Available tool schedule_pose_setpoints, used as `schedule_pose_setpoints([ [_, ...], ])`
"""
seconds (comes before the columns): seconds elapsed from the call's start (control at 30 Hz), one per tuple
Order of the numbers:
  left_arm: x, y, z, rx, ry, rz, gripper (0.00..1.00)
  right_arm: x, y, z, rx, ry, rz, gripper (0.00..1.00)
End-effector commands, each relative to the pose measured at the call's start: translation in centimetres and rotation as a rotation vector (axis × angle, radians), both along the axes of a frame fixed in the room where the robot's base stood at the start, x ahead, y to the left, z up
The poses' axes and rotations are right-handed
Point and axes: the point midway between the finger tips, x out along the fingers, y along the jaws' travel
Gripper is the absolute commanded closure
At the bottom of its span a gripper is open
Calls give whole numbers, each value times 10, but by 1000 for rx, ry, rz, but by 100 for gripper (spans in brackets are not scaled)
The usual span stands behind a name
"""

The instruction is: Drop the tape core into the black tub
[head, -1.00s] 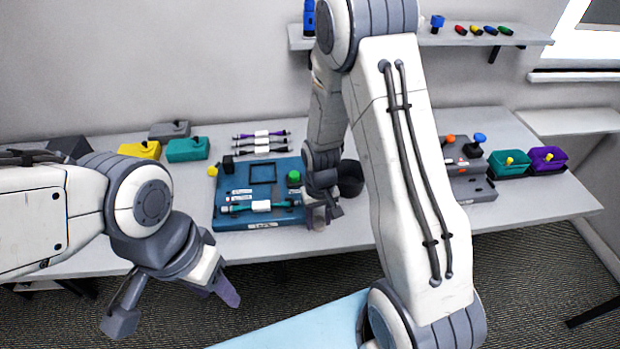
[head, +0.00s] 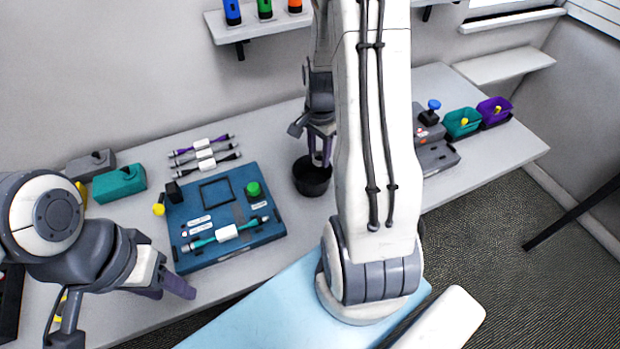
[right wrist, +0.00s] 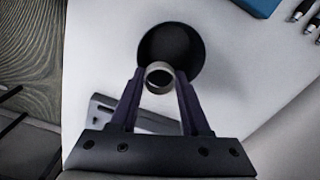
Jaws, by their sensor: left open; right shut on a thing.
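The tape core (right wrist: 159,78) is a small grey-brown ring. In the right wrist view it is held between the fingertips of my right gripper (right wrist: 158,88), which is shut on it. The black tub (right wrist: 185,46) is a round open container on the table, and the core overlaps its near edge in that view. In the head view the tub (head: 312,178) stands right of the blue board, and my right gripper (head: 318,150) is above it. The core is hard to make out there. My left gripper (head: 172,290) is open and empty near the table's front left.
The blue board (head: 258,236) with a teal-ended cable and green knob lies left of the tub. Several cables (head: 205,152) lie behind it. Teal and purple bins (head: 463,122) stand at the far right. A wall shelf (head: 262,22) is above.

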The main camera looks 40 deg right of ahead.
Motion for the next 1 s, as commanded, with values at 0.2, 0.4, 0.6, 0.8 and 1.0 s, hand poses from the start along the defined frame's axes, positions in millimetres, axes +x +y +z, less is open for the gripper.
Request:
schedule_pose_setpoints([
  [0.2,0,0,-30,0,0,-1,50,1,2,-33,1,1,5,100],
  [0.4,0,0,-39,0,0,-1,50,0,1,-44,1,1,4,100],
  [0.6,0,0,-37,0,0,-1,50,0,0,-42,1,1,3,100],
  [0.8,0,0,-37,0,0,-1,50,-1,0,-42,0,0,2,19],
  [1.0,0,0,-37,0,0,-1,50,-1,0,-42,0,0,2,19],
])
